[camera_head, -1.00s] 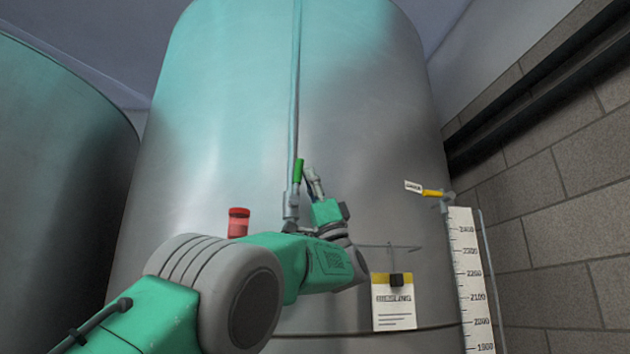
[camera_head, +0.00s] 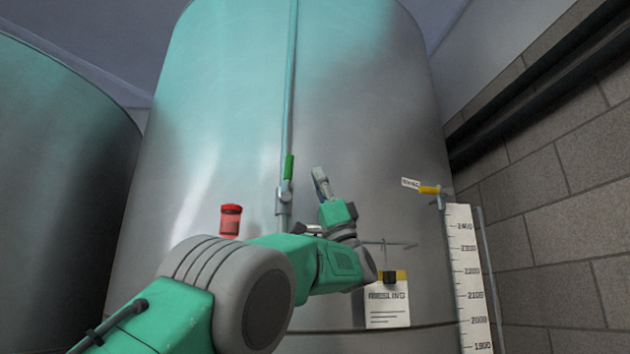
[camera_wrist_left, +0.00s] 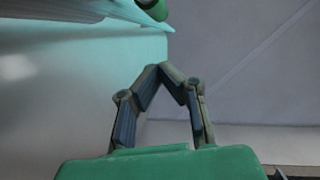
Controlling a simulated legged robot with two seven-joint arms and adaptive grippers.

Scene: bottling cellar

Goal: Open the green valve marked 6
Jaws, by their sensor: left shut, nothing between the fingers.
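The green valve handle (camera_head: 289,167) stands upright, in line with the thin vertical pipe on the front of the large steel tank. Its grey valve body (camera_head: 284,198) sits just below it. No number 6 can be read on it. My left gripper (camera_head: 319,172) is to the right of the handle, apart from it, with its fingers pointing up. In the left wrist view my left gripper (camera_wrist_left: 160,68) has its fingertips together, with nothing between them. The end of the green handle (camera_wrist_left: 152,10) shows at the top edge there. My right gripper is not in view.
A red cylinder (camera_head: 230,221) is left of the valve. A yellow-handled tap (camera_head: 429,190) with a tag is at right, above a white level scale (camera_head: 467,270). A Riesling card (camera_head: 388,304) hangs below my wrist. A brick wall (camera_head: 560,210) stands at right.

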